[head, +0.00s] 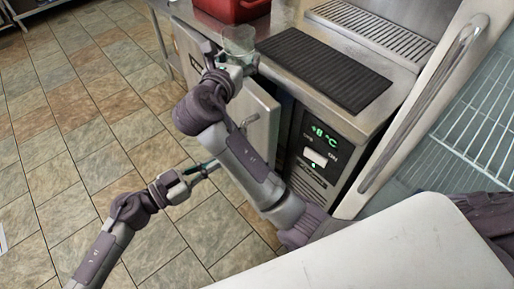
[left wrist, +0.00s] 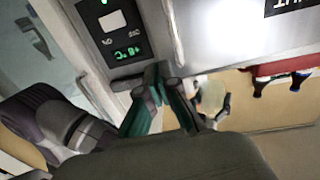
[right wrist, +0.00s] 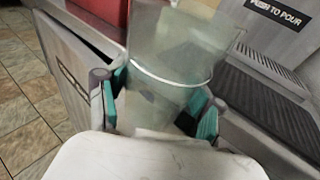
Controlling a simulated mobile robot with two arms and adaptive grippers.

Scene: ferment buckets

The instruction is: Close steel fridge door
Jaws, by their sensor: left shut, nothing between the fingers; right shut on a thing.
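The steel door (head: 262,125) is on the front of the under-counter unit and bears a dark label. It also shows in the left wrist view (left wrist: 225,30). It appears ajar: a dark gap shows between it and the cabinet. Its bar handle (head: 243,122) is partly behind my right arm. My left gripper (head: 213,168) is shut and empty, low in front of the door. In the left wrist view its fingertips (left wrist: 157,72) are just below the door in the picture; contact cannot be told. My right gripper (head: 238,66) is shut on a clear container (right wrist: 175,65) above the counter's edge.
A control panel (head: 318,150) reading +8 °C is right of the door. A black ribbed mat (head: 325,70) lies on the counter, with a red container (head: 232,8) behind. A tall door with long handle (head: 425,100) and wire shelves (head: 480,115) are at right.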

